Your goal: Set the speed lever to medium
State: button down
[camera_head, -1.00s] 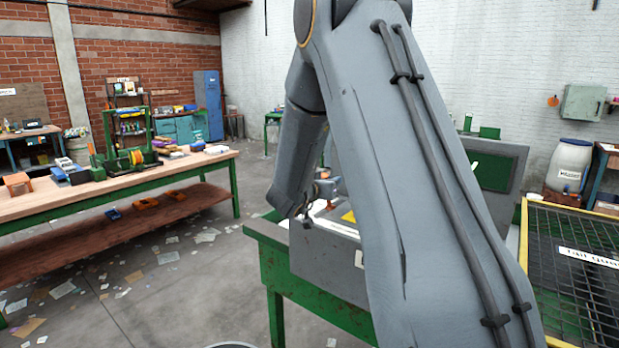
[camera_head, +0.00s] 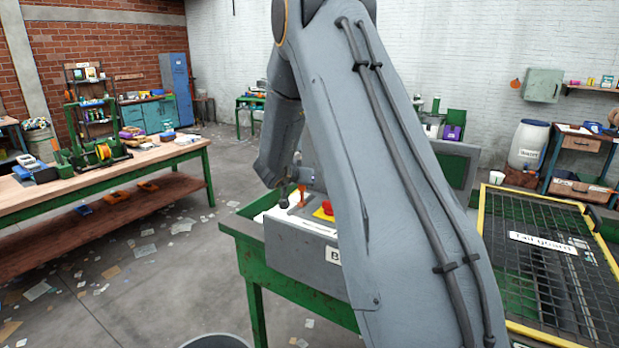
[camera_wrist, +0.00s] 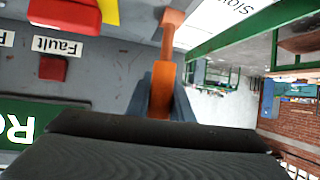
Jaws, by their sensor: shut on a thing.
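The speed lever (camera_wrist: 163,85) is an orange bar with a wider orange end, in the upper middle of the wrist view. My gripper (camera_wrist: 162,102) is shut on it, a dark blue-grey finger on each side. A white label reading "Slow" (camera_wrist: 228,12) lies right of the lever's far end; no "medium" mark is readable. In the head view my gripper (camera_head: 291,197) is small, at the grey control box (camera_head: 300,248) on a green table, partly hidden by my arm.
The wrist view shows a red block (camera_wrist: 53,68) beside a "Fault" label (camera_wrist: 57,46). A red button (camera_head: 328,207) on yellow sits close right of my gripper. A yellow-framed mesh guard (camera_head: 500,215) stands at right, a wooden bench (camera_head: 100,180) at left. Paper-strewn floor lies between.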

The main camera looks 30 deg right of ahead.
jog(key=shift+d, duration=0.1)
jog(key=c, duration=1.6)
grip_release()
jog(key=shift+o, duration=0.2)
jog(key=shift+s+a+r, duration=0.1)
jog(key=shift+a, duration=0.1)
jog(key=b+v, duration=0.2)
jog(key=v, duration=0.5)
jog(key=shift+s+a, duration=0.15)
jog(key=shift+a, duration=0.05)
jog(key=shift+r, duration=0.1)
